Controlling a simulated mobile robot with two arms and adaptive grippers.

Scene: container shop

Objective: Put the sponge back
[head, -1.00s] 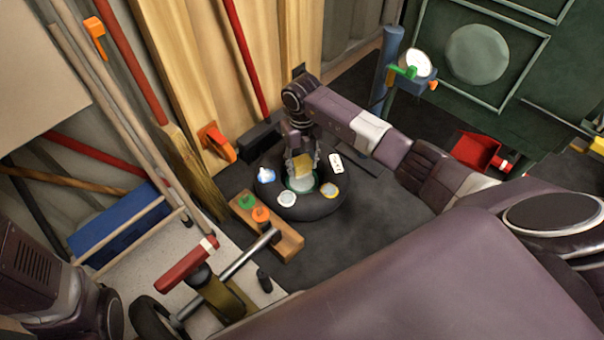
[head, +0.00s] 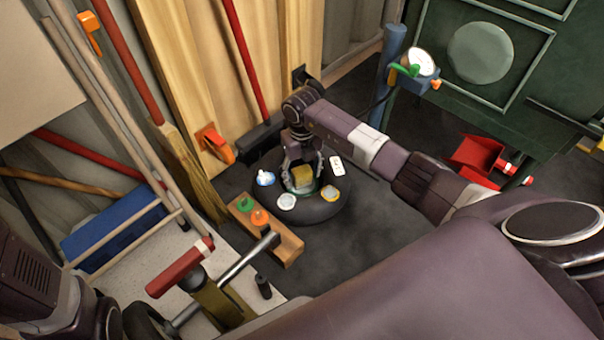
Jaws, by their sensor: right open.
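The yellow sponge (head: 301,174) sits low on a green-rimmed round dish (head: 303,190) on the black round stool top (head: 325,208). My right gripper (head: 302,177) comes down from above. Its fingers are spread apart, one on each side of the sponge, and it is open. I cannot tell whether a fingertip still touches the sponge. The palm hides part of the sponge's far side.
Around the dish lie a blue-and-white item (head: 265,178), a round white item (head: 287,201), a yellow-edged item (head: 331,193) and a white block (head: 337,165). A wooden block (head: 270,235) with green and orange knobs stands close in front.

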